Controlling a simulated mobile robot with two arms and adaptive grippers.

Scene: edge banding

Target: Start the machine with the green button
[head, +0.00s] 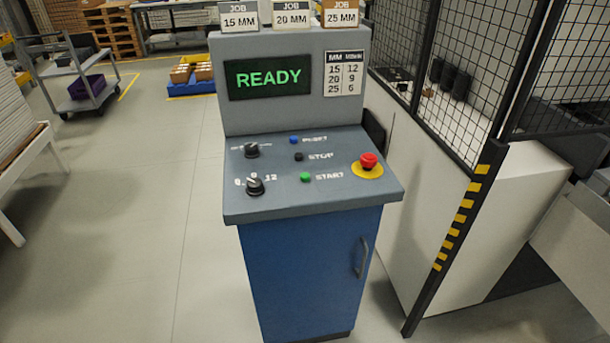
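The control console (313,280) stands in the middle of the head view, a blue cabinet with a grey sloped panel. The green button (306,177) is on that panel, beside the label START. Above it are a black button (299,157) labelled STOP and a blue button (294,140). A red emergency button (368,160) on a yellow base is at the right. Two black knobs are at the left, an upper one (251,150) and a lower one (255,186). The screen (268,79) reads READY in green. Neither of my grippers is in view.
Job cards for 15, 20 and 25 MM stand on top of the console, with a number chart (346,73) beside the screen. A black mesh fence (470,70) with a yellow-striped post (459,225) is close on the right. Open floor (150,220) lies to the left.

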